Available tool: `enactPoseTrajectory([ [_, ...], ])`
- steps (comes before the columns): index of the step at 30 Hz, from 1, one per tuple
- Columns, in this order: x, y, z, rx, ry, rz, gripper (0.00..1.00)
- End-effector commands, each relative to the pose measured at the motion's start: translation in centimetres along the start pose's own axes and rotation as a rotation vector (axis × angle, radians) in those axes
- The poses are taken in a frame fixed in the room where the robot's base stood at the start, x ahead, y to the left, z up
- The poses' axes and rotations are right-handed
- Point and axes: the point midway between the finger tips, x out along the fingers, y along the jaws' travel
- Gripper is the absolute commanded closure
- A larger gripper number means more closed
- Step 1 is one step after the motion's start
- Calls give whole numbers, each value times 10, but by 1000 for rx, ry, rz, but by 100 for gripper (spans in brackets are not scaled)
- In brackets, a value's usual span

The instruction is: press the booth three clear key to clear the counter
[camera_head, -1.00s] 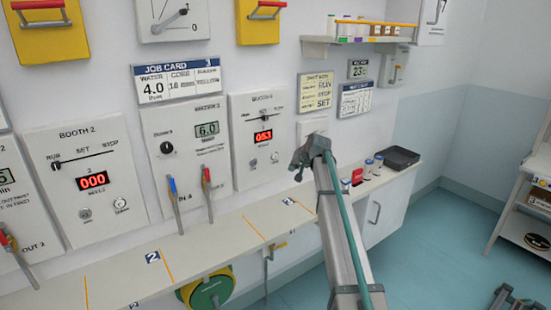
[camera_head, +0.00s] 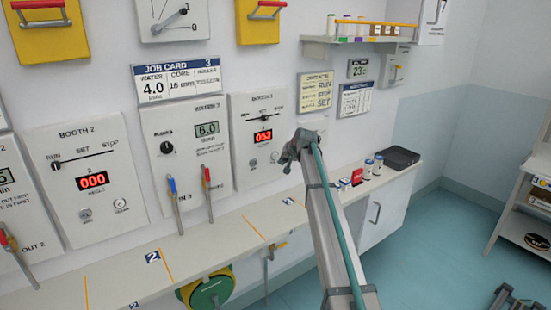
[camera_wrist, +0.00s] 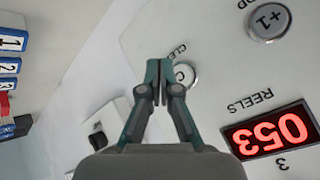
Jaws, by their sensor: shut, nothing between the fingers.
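The booth 3 panel (camera_head: 247,106) is on the wall, with a lever slot and a red counter display (camera_head: 263,136) reading 053. In the wrist view the same display (camera_wrist: 268,135) appears upside down, reading 053. The round clear key (camera_wrist: 188,75) is partly hidden behind my gripper's fingertips; its label is partly covered. My gripper (camera_wrist: 158,75) is shut and empty, its tips overlapping the left side of the key in that view. Whether they touch it I cannot tell.
A round +1 key (camera_wrist: 269,21) lies beside the clear key on the same panel. A shelf ledge (camera_head: 222,229) runs below the panels. Red and blue handled levers (camera_head: 207,187) stand to the left. A black tray (camera_head: 398,157) and small bottles sit to the right.

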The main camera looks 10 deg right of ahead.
Motion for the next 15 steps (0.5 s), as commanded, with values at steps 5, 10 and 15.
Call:
enactPoseTrajectory([
  [5,11,-8,-8,-1,0,0,100],
  [10,13,-10,-10,-1,0,0,100],
  [15,13,-10,-10,-1,0,0,100],
])
